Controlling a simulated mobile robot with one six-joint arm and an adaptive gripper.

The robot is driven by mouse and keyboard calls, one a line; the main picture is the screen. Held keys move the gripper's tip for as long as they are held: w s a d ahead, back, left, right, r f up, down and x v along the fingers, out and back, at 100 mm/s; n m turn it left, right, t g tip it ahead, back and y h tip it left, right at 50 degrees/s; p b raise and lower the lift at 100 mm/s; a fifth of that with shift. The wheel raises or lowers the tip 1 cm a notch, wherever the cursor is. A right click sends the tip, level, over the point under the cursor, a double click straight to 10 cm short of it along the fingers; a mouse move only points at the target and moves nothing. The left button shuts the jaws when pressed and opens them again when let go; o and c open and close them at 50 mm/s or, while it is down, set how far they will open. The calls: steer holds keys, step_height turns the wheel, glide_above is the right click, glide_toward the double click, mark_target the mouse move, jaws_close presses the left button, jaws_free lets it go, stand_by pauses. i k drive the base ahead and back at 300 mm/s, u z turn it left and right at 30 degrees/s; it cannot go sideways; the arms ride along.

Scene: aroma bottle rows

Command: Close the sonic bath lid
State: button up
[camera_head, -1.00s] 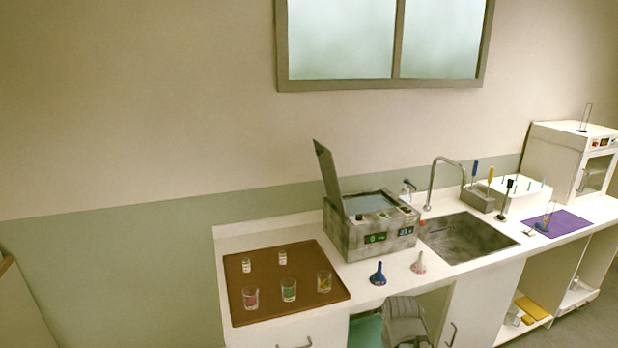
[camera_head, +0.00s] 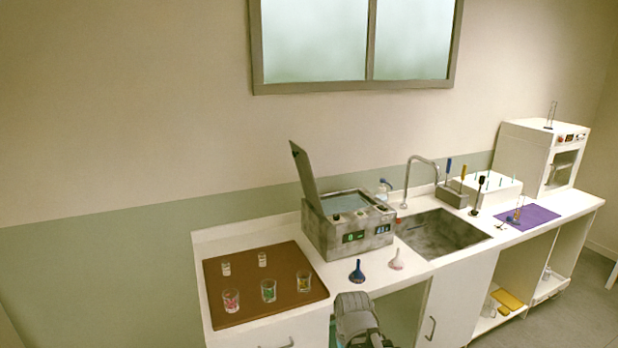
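The sonic bath (camera_head: 338,242) is a grey box on the counter, left of the sink, with green displays on its front. Its lid (camera_head: 304,177) stands open, raised nearly upright along the left side and leaning slightly left. The opening on top shows pale liquid or a basin inside. A grey part of my own arm (camera_head: 357,318) shows at the bottom middle, below the counter's front edge. My gripper's fingertips cannot be made out, and nothing of mine touches the bath or the lid.
A brown tray (camera_head: 284,256) with several small glasses and vials lies left of the bath. The sink (camera_head: 440,233) and curved faucet (camera_head: 421,160) are to the right. The wall above the lid is bare.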

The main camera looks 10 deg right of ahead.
mark_target(301, 158)
steer(key=u, duration=0.1)
steer(key=i, duration=1)
steer(key=z, duration=0.05)
